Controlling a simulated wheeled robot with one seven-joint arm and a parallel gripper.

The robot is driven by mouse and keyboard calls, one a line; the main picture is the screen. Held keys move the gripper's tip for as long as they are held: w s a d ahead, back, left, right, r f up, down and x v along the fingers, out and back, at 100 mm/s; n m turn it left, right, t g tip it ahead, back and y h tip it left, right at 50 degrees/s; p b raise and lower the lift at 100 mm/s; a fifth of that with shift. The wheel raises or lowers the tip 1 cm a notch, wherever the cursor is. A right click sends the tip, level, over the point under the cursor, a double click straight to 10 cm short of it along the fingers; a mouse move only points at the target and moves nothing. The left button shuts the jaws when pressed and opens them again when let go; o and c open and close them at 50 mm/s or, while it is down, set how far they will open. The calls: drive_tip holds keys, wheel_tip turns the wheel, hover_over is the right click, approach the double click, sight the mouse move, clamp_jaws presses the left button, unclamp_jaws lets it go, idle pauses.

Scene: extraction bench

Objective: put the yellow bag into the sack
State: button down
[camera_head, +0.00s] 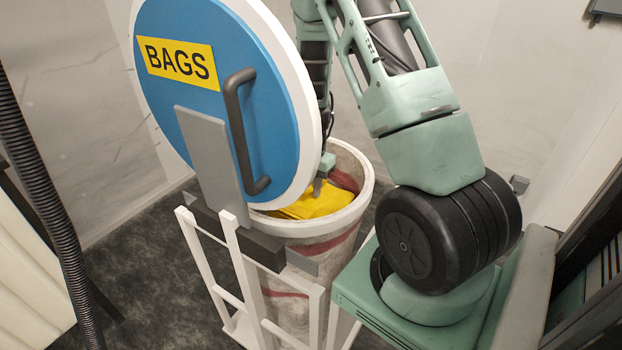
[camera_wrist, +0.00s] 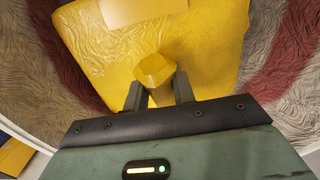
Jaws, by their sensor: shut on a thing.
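The yellow bag (camera_head: 318,203) is inside the mouth of the sack (camera_head: 318,250), below its rim. In the wrist view the yellow bag (camera_wrist: 205,45) fills the upper middle, with the sack's red and beige wrinkled lining (camera_wrist: 283,50) around it. My gripper (camera_head: 322,180) reaches down into the sack's mouth. In the wrist view my gripper (camera_wrist: 160,88) is shut on a yellow knob-like part of the bag. The bottom of the sack is hidden by the bag.
A round blue lid (camera_head: 205,110) marked BAGS, with a dark handle (camera_head: 238,130), stands raised at the sack's left. A white frame (camera_head: 250,275) surrounds the sack. A ribbed dark hose (camera_head: 35,170) hangs at far left. Dark floor (camera_head: 130,250) shows at left.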

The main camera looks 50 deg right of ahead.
drive_tip(key=c, duration=1.2)
unclamp_jaws()
drive_tip(key=shift+o, duration=0.2)
drive_tip(key=shift+r, duration=0.1)
wheel_tip(320, 180, up, 12)
drive_tip(key=shift+d, duration=0.15)
